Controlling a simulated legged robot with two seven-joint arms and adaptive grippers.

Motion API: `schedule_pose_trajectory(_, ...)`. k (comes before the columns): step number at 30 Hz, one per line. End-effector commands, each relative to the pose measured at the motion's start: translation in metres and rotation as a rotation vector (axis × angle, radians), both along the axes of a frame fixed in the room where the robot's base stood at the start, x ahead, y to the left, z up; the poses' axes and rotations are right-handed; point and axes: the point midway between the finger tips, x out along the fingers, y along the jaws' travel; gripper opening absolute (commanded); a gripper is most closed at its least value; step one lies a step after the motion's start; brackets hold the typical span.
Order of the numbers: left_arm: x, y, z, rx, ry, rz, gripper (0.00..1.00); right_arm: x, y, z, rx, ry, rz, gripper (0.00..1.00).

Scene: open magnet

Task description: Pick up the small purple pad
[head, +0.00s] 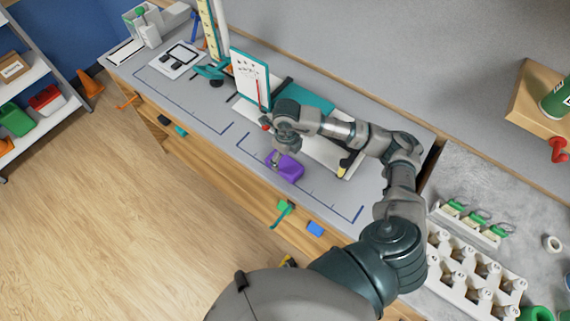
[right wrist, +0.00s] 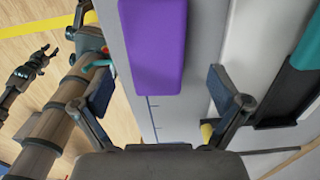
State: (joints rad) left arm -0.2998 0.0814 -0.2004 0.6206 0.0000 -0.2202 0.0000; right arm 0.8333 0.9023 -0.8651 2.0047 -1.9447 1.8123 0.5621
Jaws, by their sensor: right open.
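The small purple pad (head: 288,168) lies on the grey bench top near its front edge. In the right wrist view the pad (right wrist: 153,45) is a long purple block with rounded corners, ahead of the fingers. My right gripper (head: 275,158) is just above the pad's left end in the head view. In the right wrist view its two fingers (right wrist: 160,92) are spread apart with nothing between them, and the pad lies in line with the gap. What seems to be my left gripper (right wrist: 38,62) shows small at the left of that view; its jaw state is unclear.
A white board (head: 249,79) with a red-lined scale stands behind my right gripper. A teal and white flat fixture (head: 313,103) lies behind the pad. Green (head: 284,207) and blue (head: 315,229) pieces sit at the bench's front. A white rack of bottles (head: 465,275) is at right.

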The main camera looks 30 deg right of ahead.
Motion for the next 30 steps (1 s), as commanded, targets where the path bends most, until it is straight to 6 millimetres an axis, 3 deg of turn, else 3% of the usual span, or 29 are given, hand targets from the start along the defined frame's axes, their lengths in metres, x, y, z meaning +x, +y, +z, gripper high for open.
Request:
schedule_pose_trajectory(9,0.001,-0.001,0.008,-0.001,-0.002,0.000,0.40,0.003,0.004,-0.044,-0.002,0.003,0.000,0.98)
schedule_pose_trajectory(18,0.001,-0.001,0.008,-0.001,-0.002,0.000,0.40,0.003,0.002,-0.050,0.000,0.001,0.000,0.98)
schedule_pose_trajectory(25,0.001,-0.001,0.008,-0.001,-0.002,0.001,0.40,0.003,0.002,-0.050,0.000,0.001,0.000,0.40)
schedule_pose_trajectory(30,0.001,-0.001,0.008,-0.001,-0.002,0.001,0.40,0.003,0.002,-0.050,0.000,0.001,0.000,0.34)
